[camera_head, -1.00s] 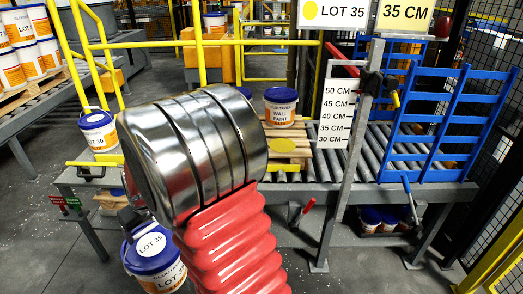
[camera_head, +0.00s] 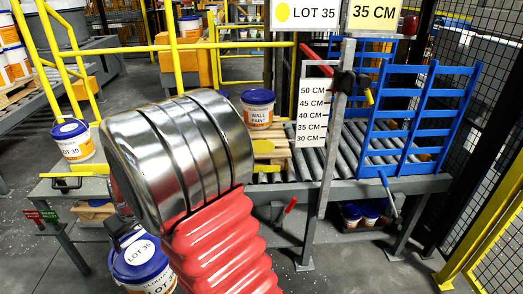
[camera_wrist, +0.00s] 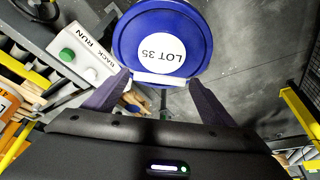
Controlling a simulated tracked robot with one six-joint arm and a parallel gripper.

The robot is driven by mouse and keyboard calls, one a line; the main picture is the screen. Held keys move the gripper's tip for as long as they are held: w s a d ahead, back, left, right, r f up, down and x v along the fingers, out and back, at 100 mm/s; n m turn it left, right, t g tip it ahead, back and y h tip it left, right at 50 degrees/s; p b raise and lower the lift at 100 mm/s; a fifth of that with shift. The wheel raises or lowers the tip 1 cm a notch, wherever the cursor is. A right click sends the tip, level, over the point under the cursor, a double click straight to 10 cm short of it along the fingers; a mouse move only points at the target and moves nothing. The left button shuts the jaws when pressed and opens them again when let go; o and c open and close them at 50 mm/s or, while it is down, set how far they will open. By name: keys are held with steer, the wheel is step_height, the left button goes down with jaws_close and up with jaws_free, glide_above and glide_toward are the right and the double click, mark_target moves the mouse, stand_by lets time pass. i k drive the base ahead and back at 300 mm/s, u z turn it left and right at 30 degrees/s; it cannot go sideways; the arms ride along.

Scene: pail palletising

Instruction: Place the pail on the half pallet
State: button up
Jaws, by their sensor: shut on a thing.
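The blue-lidded pail marked LOT 35 (camera_head: 143,262) hangs from my gripper at the lower left of the head view, clear of the bench and over the floor. In the wrist view its blue lid (camera_wrist: 162,18) fills the top middle. My gripper (camera_wrist: 160,82) is shut on the pail's pale handle grip, between two dark fingers. In the head view my arm partly hides the gripper. The small wooden pallet (camera_head: 277,163) lies on the rollers, right of my arm. A WALL PAINT pail (camera_head: 258,111) stands at its back, and a yellow disc marks its front.
A LOT 30 pail (camera_head: 73,142) stands on the bench's left end. A height-marked post (camera_head: 334,130) and a blue gate (camera_head: 415,120) stand right of the pallet. Yellow rails (camera_head: 180,90) rise behind.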

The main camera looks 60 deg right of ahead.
mark_target(262, 146)
steer(key=u, duration=0.3)
steer(key=i, duration=0.1)
steer(key=z, duration=1.1)
